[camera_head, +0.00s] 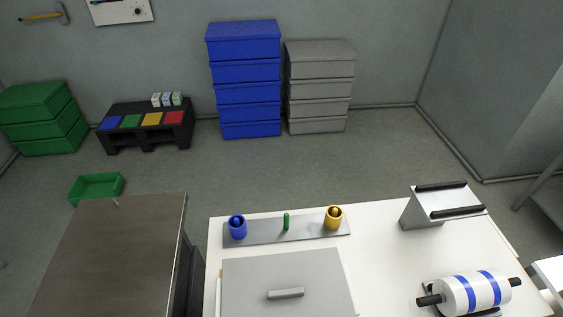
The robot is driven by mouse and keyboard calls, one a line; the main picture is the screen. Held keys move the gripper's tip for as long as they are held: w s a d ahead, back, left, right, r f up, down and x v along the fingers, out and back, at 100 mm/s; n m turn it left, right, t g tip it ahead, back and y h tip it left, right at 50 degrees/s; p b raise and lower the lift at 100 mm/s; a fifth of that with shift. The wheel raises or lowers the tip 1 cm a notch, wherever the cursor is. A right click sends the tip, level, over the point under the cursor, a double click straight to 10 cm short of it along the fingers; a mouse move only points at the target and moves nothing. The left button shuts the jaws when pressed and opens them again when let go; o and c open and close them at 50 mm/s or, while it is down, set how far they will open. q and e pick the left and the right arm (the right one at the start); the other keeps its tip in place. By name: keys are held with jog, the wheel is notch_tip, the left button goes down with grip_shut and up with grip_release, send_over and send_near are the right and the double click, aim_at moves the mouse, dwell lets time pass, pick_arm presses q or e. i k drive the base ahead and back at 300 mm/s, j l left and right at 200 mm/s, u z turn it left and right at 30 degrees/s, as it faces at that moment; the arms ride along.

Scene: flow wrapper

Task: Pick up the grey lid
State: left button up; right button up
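The grey lid (290,271) is a flat square plate with a raised bar handle (286,293) near its front. It lies flat at the front left of the white table (390,265), and its lower edge is cut off by the bottom of the picture. What lies beneath it is hidden. Neither of my grippers shows in the head view.
Behind the lid, a grey strip (262,232) holds a blue cup (237,228), a green peg (286,221) and a yellow cup (334,217). To the right stand a metal bracket (422,210) and a blue-striped white roll (475,293). A dark table (115,255) is at left.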

aim_at(311, 283)
jog(key=k+l+u, duration=0.15)
jog(key=i+l+u, duration=0.2)
jog(key=u, duration=0.25)
jog(key=i+l+u, duration=0.1)
jog(key=l+u, duration=1.2)
jog(key=i+j, duration=0.05)
